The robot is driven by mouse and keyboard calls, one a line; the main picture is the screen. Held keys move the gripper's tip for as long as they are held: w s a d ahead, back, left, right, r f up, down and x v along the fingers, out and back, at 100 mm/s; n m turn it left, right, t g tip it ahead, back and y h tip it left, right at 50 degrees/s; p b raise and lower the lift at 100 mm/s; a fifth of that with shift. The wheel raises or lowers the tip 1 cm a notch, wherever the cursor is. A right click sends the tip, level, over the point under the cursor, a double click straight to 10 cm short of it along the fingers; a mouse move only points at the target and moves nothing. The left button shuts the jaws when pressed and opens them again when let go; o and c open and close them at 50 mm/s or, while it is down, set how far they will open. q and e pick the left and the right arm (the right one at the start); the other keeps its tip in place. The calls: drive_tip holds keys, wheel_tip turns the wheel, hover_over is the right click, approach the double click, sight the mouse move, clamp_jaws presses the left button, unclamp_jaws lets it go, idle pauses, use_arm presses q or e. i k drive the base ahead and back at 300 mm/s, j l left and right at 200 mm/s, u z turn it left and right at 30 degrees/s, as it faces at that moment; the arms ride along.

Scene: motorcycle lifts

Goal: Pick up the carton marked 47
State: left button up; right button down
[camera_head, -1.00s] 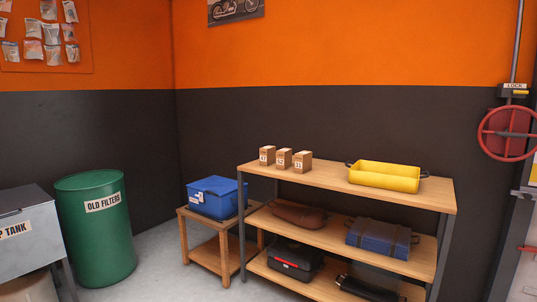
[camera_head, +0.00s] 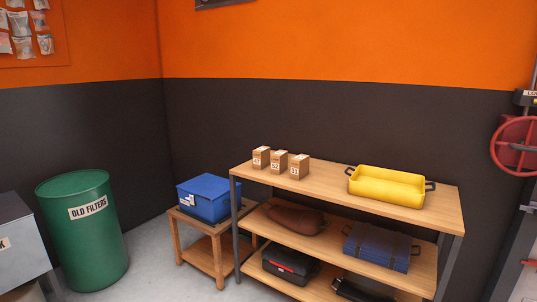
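Three small brown cartons stand in a row on the top board of a wooden shelf unit (camera_head: 330,193), towards its left end. The left carton (camera_head: 261,158) has a white label that seems to read 47, though it is small. The middle carton (camera_head: 279,161) has a label that looks like 52 or 62. The right carton (camera_head: 299,166) has a label that looks like 31 or 33. All three are upright with narrow gaps between them. Neither of my grippers is in view.
A yellow tray (camera_head: 387,187) stands right of the cartons. A blue box (camera_head: 209,198) sits on a small wooden stand. A green drum (camera_head: 82,235) is left.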

sight(262, 156)
drive_tip(key=i+z, duration=0.1)
drive_tip(key=i, duration=0.75)
drive_tip(key=i+j+z, duration=0.1)
drive_tip(key=i, duration=0.7)
